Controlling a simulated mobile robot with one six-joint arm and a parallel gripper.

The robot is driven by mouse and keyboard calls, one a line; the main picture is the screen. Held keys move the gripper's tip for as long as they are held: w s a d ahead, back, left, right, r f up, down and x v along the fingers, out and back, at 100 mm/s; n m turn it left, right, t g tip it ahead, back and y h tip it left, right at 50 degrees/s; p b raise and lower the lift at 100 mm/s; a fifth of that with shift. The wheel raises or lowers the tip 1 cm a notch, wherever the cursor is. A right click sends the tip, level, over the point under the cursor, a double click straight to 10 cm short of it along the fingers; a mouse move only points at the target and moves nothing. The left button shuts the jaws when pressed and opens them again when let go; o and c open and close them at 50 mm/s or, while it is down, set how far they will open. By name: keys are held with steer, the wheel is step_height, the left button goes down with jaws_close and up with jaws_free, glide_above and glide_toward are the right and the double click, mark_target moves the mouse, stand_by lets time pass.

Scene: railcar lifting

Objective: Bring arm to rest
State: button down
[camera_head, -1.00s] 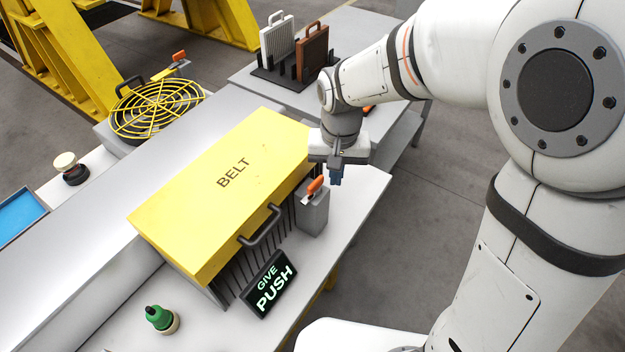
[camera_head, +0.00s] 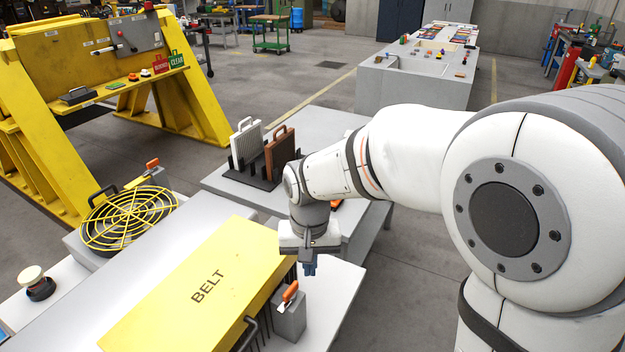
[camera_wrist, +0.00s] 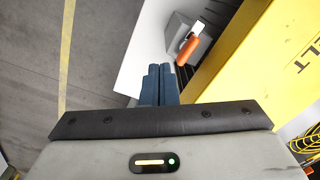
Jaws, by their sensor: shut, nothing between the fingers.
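My gripper (camera_head: 310,268) points down at the end of my arm, over the right end of the white bench, beside the yellow BELT cover. Its blue fingers are together with nothing between them; they also show in the wrist view (camera_wrist: 160,85). The yellow BELT cover (camera_head: 190,300) lies at the lower middle in the head view. A grey box with an orange-handled switch (camera_head: 290,312) stands just below my gripper in the picture. The fingers appear apart from both.
A dark rack with a white panel (camera_head: 246,146) and a brown panel (camera_head: 280,152) stands on the grey table behind my wrist. A yellow fan guard (camera_head: 128,218) is at left. A yellow frame (camera_head: 85,60) stands behind. Bare floor (camera_head: 420,290) lies to the right.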

steer(key=s+d+r+t, duration=0.1)
steer(key=s+d+r, duration=0.1)
steer(key=d, duration=0.4)
steer(key=s+d+r+m+t, duration=0.1)
steer(key=s+d+r, duration=0.2)
steer(key=s+d, duration=0.2)
steer(key=s+d+r+t, duration=0.1)
steer(key=s+d, duration=0.3)
steer(key=d, duration=0.5)
steer(key=shift+r, duration=0.65)
